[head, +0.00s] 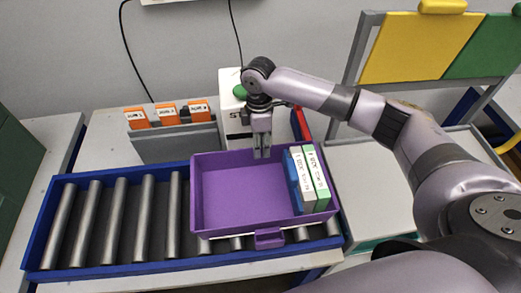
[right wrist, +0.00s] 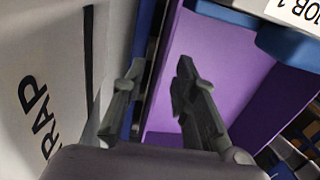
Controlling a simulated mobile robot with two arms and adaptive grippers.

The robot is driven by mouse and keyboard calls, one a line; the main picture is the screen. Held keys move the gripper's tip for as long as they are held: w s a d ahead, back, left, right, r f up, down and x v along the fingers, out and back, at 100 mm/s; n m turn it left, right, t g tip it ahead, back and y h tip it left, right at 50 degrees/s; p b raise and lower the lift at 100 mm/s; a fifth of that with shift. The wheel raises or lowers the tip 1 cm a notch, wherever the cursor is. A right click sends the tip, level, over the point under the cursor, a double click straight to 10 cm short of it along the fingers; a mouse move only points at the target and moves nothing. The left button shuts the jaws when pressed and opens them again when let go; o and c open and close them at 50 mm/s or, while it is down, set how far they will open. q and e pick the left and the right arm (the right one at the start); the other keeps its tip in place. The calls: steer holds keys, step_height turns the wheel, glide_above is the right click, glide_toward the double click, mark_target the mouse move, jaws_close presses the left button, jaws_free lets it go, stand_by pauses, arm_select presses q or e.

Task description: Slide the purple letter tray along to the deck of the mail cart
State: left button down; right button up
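The purple letter tray (head: 235,200) sits at the right end of a blue-framed roller conveyor (head: 110,262). It holds a few upright binders (head: 306,180) at its right end, and a purple handle (head: 269,238) sticks out at its front. My right gripper (head: 261,155) points down at the tray's back wall. In the right wrist view its two fingers (right wrist: 157,85) are apart, one on each side of the purple wall's edge; I cannot tell whether they touch it. The light grey deck (head: 368,195), which looks like the mail cart's, lies right of the conveyor. My left gripper is not in view.
A grey rack with orange-tabbed folders (head: 175,145) stands behind the conveyor. A white box with a green button (head: 232,105) is behind the tray. Yellow (head: 415,50) and green panels rise behind the deck. The rollers left of the tray are bare.

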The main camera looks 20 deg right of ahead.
steer(key=shift+s+f, duration=0.15)
steer(key=shift+f, duration=1.55)
steer(key=shift+c, duration=0.2)
jaws_close()
